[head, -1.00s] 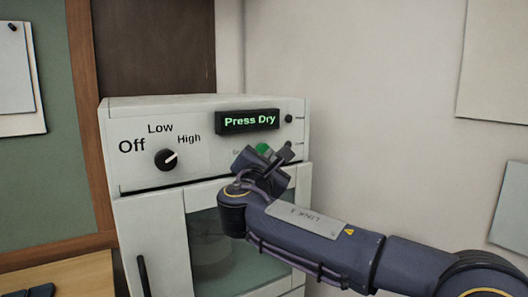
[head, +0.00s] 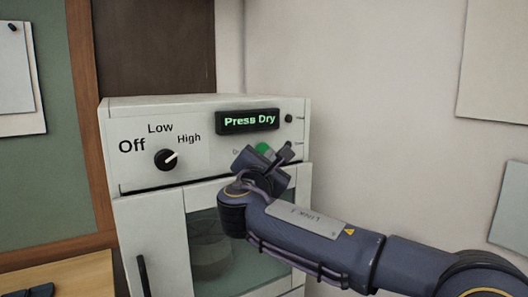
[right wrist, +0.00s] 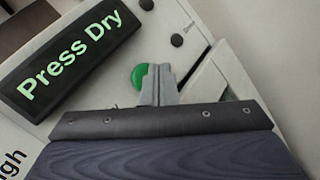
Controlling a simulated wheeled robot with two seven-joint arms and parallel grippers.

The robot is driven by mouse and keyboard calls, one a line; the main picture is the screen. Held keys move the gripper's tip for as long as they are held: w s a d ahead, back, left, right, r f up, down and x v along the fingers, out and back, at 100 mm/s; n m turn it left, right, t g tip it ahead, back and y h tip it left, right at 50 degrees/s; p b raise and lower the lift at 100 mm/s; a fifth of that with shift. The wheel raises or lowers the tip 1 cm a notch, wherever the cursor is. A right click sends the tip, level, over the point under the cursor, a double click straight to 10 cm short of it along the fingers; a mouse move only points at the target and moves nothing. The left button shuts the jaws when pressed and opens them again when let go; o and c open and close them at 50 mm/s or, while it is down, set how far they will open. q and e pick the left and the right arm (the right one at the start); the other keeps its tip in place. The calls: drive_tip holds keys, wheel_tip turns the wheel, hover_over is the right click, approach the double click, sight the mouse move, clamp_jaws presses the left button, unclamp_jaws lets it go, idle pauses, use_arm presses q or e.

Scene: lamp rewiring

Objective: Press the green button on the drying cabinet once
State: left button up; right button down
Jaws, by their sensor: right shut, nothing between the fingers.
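The white drying cabinet (head: 150,190) stands in the middle of the head view. Its display (head: 247,121) reads "Press Dry". The green button (head: 263,149) is on the panel below the display, partly hidden by my right gripper (head: 268,157). In the right wrist view, the green button (right wrist: 138,76) shows just left of the shut, empty fingertips (right wrist: 158,76) and is partly covered by them. I cannot tell whether the fingertips touch it. My left gripper is not in view.
A black dial (head: 166,160) on the panel points towards High. The cabinet has a glass door (head: 215,245) with a rounded shape behind it, and a dark handle (head: 143,276) at its left. A wooden surface (head: 70,275) is at the lower left.

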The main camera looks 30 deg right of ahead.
drive_tip(key=shift+w, duration=0.1)
idle(0.5)
drive_tip(key=shift+w, duration=0.3)
drive_tip(key=shift+w+p, duration=0.3)
drive_tip(key=shift+w, duration=0.2)
idle(0.6)
drive_tip(key=shift+s, duration=0.2)
drive_tip(key=shift+s+b, duration=0.45)
drive_tip(key=shift+s, duration=0.3)
drive_tip(key=s+b, duration=0.1)
drive_tip(key=s, duration=0.4)
drive_tip(key=shift+d+b, duration=0.2)
drive_tip(key=shift+b, duration=0.15)
